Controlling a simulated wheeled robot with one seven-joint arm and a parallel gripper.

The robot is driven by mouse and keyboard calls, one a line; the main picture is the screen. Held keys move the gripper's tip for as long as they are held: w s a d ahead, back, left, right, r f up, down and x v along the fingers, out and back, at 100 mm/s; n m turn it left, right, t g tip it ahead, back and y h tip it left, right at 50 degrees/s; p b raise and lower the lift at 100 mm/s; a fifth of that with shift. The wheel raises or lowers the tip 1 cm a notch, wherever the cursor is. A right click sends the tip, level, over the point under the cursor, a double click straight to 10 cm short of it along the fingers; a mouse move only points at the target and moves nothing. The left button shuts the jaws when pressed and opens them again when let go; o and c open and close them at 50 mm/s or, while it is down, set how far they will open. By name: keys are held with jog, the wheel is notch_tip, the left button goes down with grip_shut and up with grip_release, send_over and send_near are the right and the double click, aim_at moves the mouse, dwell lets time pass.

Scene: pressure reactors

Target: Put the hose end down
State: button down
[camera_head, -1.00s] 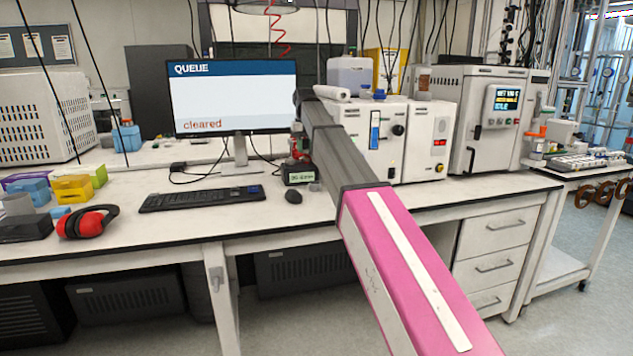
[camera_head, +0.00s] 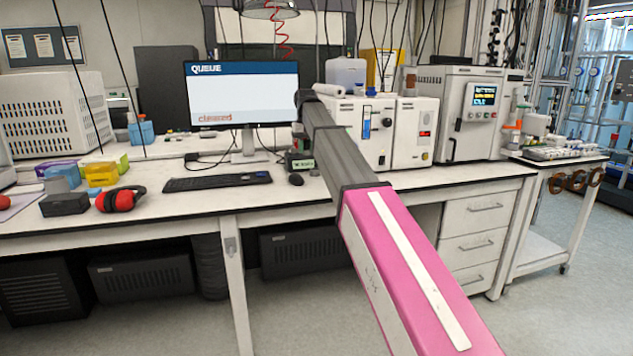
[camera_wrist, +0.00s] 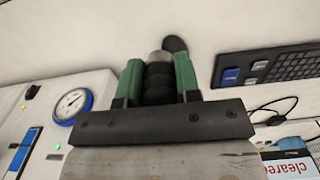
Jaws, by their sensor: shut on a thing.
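In the wrist view my gripper (camera_wrist: 159,82) has two green fingers closed on the sides of the hose end (camera_wrist: 159,84), a dark ribbed cylinder with a pale metallic tip. The white benchtop (camera_wrist: 120,32) lies beyond the tip; I cannot tell the gap between them.
A keyboard (camera_head: 217,181), a mouse (camera_head: 296,180) and a monitor (camera_head: 243,95) stand left of my arm. White instruments (camera_head: 413,130) stand to its right. A gauge (camera_wrist: 72,103) shows in the wrist view. Red ear defenders (camera_head: 121,199) lie at the left; the bench front is mostly clear.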

jog(key=s+d+f+m, duration=0.3)
jog(key=s+d+f, duration=1.8)
jog(key=s+d, duration=0.2)
jog(key=shift+f, duration=0.2)
